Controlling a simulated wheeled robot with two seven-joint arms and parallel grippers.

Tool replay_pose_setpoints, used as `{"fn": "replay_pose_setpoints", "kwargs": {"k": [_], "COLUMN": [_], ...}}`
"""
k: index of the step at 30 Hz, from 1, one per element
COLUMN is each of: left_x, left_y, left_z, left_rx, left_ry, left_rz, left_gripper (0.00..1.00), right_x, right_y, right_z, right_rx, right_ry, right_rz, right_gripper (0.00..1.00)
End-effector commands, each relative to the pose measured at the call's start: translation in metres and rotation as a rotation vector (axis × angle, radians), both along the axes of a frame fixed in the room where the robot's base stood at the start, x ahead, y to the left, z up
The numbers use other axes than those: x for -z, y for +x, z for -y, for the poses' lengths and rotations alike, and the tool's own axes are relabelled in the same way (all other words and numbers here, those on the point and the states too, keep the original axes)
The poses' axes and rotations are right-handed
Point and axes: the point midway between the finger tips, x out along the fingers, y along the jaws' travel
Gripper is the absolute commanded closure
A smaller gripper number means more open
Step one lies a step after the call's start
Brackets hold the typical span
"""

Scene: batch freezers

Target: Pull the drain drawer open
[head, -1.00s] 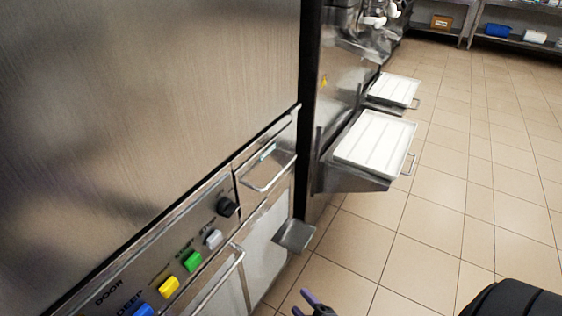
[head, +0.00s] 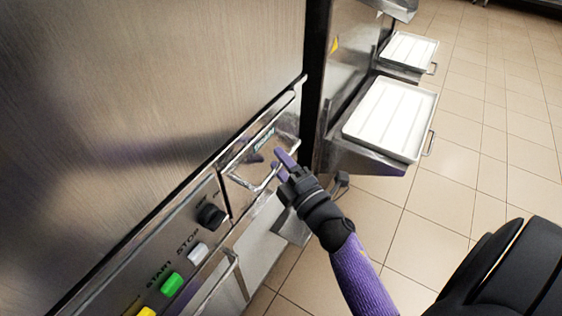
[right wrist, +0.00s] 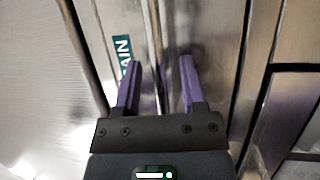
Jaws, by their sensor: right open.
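The drain drawer (head: 244,160) is a small metal front on the freezer, right of the control panel, and looks shut. Its bar handle (head: 236,180) stands out from the front. My right gripper (head: 280,160) is at the right part of the handle, with purple fingers apart. In the right wrist view, the open gripper (right wrist: 162,66) has one finger on each side of the handle bar (right wrist: 153,35), and no grip on it shows. The green label (right wrist: 123,52) of the drawer is partly hidden by the left finger. My left gripper is not in view.
The control panel has a black knob (head: 211,216) and coloured buttons (head: 172,284). A long bar handle (head: 212,288) lies below it. A neighbouring machine's shelf holds a white tray (head: 392,118), with another tray (head: 408,50) behind. The tiled floor on the right is clear.

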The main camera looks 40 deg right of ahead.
Motion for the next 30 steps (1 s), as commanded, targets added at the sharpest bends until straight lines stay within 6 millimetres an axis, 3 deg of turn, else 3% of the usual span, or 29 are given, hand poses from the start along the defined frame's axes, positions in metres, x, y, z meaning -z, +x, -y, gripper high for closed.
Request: {"fn": "replay_pose_setpoints", "kwargs": {"k": [7, 14, 15, 30], "left_x": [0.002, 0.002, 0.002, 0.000], "left_y": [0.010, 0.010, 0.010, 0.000], "left_z": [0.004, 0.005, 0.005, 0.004], "left_rx": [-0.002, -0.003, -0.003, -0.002], "left_ry": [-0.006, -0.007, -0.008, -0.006], "left_rz": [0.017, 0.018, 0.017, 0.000], "left_gripper": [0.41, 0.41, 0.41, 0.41], "right_x": [0.000, 0.000, 0.000, 0.000], "right_y": [0.001, 0.001, 0.001, 0.001], "right_z": [0.000, 0.000, 0.000, 0.000], "right_rx": [0.000, 0.000, 0.000, 0.000], "right_ry": [0.000, 0.001, 0.001, 0.001], "right_rz": [0.000, 0.000, 0.000, -0.001], "right_gripper": [0.49, 0.98, 1.00, 1.00]}}
